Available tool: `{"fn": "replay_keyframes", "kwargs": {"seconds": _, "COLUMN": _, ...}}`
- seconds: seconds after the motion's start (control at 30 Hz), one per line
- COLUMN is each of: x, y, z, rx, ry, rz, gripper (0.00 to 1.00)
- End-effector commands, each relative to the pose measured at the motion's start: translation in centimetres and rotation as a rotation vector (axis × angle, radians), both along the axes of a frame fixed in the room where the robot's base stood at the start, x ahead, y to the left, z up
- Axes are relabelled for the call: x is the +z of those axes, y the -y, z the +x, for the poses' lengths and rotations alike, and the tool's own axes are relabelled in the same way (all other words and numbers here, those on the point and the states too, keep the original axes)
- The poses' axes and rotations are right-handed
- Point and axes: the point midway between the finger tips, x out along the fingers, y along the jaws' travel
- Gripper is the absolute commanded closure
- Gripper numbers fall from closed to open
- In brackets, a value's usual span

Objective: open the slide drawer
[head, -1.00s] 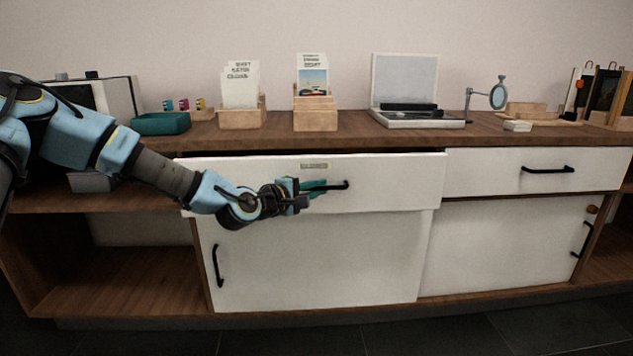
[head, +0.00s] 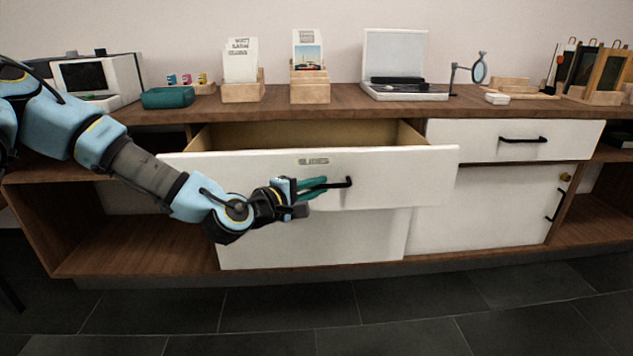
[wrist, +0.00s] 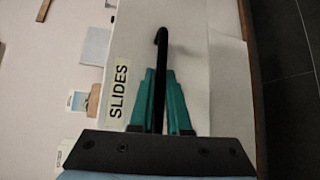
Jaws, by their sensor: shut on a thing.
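The slide drawer (head: 400,180) has a white front with a "SLIDES" label (head: 314,161) and stands well out from the cabinet, its inside (head: 305,135) showing as a bare wooden strip. My gripper (head: 324,187) has teal fingers, reaches in from the left and is shut on the handle. In the wrist view the handle (wrist: 161,75) runs between the two teal fingers (wrist: 161,105), with the label (wrist: 118,90) beside them. The drawer's deeper inside is hidden behind its front.
A second white drawer (head: 580,135) at the right is closed. Sliding doors are below. Dark floor tiles (head: 400,312) in front are clear.

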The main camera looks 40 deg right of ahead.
Motion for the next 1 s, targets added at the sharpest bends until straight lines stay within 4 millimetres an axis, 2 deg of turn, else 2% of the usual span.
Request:
{"fn": "replay_keyframes", "kwargs": {"seconds": 0.33, "x": -0.1, "y": -0.1, "z": 0.0, "rx": 0.003, "ry": -0.001, "rz": 0.002, "gripper": 1.00}}
{"fn": "replay_keyframes", "kwargs": {"seconds": 0.37, "x": -0.1, "y": -0.1, "z": 0.0, "rx": 0.003, "ry": -0.001, "rz": 0.002, "gripper": 0.84}}
{"fn": "replay_keyframes", "kwargs": {"seconds": 0.47, "x": -0.1, "y": -0.1, "z": 0.0, "rx": 0.002, "ry": -0.001, "rz": 0.002, "gripper": 0.73}}
{"fn": "replay_keyframes", "kwargs": {"seconds": 0.77, "x": 0.0, "y": -0.3, "z": 0.0, "rx": 0.001, "ry": -0.001, "rz": 0.001, "gripper": 0.73}}
{"fn": "replay_keyframes", "kwargs": {"seconds": 0.87, "x": 0.1, "y": -1.2, "z": -0.1, "rx": 0.002, "ry": -0.001, "rz": 0.001, "gripper": 0.73}}
{"fn": "replay_keyframes", "kwargs": {"seconds": 1.0, "x": 0.5, "y": -3.7, "z": -0.2, "rx": 0.003, "ry": -0.002, "rz": 0.002, "gripper": 0.73}}
